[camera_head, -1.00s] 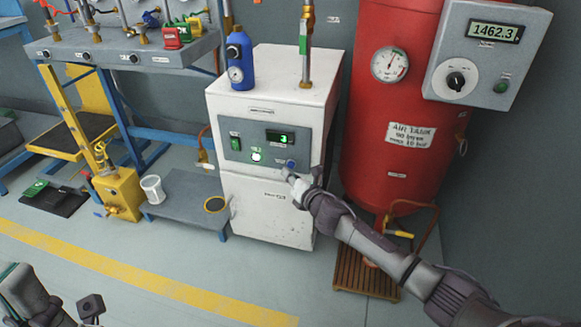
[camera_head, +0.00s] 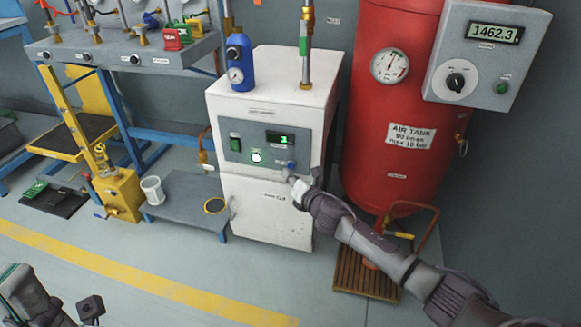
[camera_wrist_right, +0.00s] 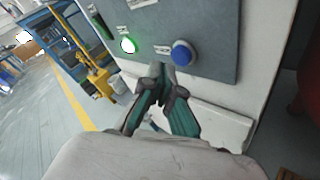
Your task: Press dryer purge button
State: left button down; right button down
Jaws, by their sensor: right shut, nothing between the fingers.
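The dryer is a white cabinet (camera_head: 265,205) with a grey control panel (camera_head: 240,144). A blue button (camera_head: 291,164) sits at the panel's lower right; it also shows clearly in the right wrist view (camera_wrist_right: 184,53). A lit white-green round button (camera_head: 256,156) is to its left, also in the wrist view (camera_wrist_right: 128,45). My right gripper (camera_head: 292,181) is shut and empty, just below the blue button. In the wrist view its fingertips (camera_wrist_right: 160,72) are below and left of that button, apart from it in the picture. Part of my left arm is at the lower left; its jaws are unclear.
A red air tank (camera_head: 395,170) stands right of the dryer, with a grey control box (camera_head: 470,100) at upper right. A blue bottle (camera_head: 239,60) is on the dryer top. A low grey platform (camera_head: 185,205) stands to its left. The floor in front is clear.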

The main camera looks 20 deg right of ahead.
dwell(0.4)
jog(key=shift+w+d, duration=0.25)
jog(key=shift+w, duration=0.1)
jog(key=shift+w+d, duration=0.25)
jog(key=shift+w, duration=0.05)
dwell(0.9)
jog(key=shift+s+a, duration=0.45)
jog(key=shift+s, duration=0.2)
jog(key=shift+p, duration=0.3)
